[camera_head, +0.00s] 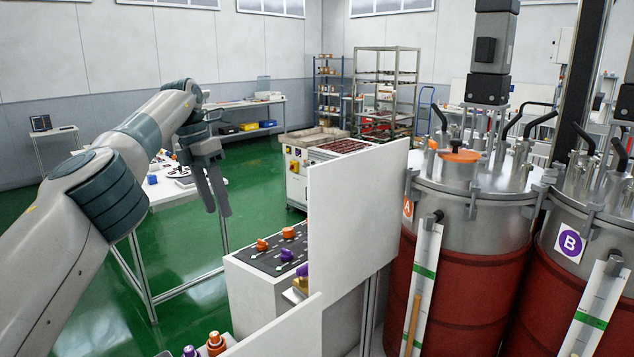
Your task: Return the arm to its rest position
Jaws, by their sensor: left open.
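My left arm comes in from the left, bends at a raised elbow and hangs down at its far end. My right gripper does not show.
Tank A (470,215) and tank B (594,225) stand at the right. A white table (160,197) stands behind my left arm. Green floor (262,187) is clear beyond the gripper.

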